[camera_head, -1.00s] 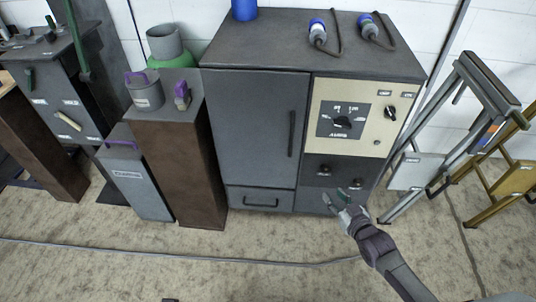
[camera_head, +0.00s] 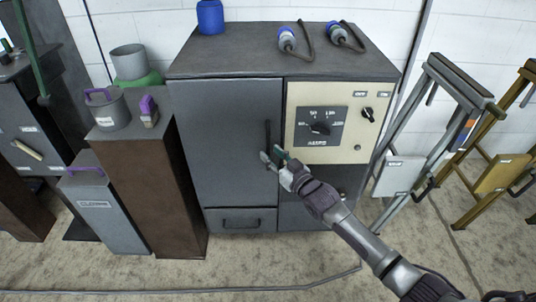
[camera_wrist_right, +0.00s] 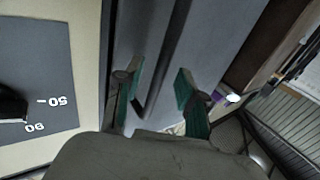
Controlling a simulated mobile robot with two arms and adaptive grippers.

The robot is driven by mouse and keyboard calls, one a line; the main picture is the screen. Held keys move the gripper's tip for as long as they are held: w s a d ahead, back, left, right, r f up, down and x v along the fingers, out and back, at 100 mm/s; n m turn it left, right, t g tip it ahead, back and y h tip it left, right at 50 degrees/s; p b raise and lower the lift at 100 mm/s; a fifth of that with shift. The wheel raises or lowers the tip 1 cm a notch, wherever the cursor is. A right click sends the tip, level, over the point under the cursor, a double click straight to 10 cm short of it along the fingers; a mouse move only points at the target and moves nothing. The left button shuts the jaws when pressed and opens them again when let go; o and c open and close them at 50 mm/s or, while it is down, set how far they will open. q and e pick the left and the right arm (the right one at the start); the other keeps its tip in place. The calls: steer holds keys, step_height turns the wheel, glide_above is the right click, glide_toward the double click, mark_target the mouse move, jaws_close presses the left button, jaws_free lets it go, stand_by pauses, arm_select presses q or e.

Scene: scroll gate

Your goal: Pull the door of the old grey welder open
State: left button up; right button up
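The old grey welder is a large dark grey cabinet (camera_head: 230,62) in the middle of the head view. Its door (camera_head: 228,120) is closed, with a dark vertical bar handle (camera_head: 267,142) along the right edge. My right gripper (camera_head: 272,157) is at the lower part of this handle and hides its lower end. In the right wrist view, the green-padded fingers (camera_wrist_right: 158,92) are apart, and the dark handle (camera_wrist_right: 165,55) runs between them, nearer the left finger. I cannot tell whether they touch. My left gripper is not in view.
A drawer (camera_head: 240,219) is below. A brown pedestal (camera_head: 155,190) and a grey canister (camera_head: 105,215) stand close on the left; a grey stepladder (camera_head: 425,130) is on the right.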

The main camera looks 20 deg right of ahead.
steer(key=shift+x, duration=1.25)
jaws_close()
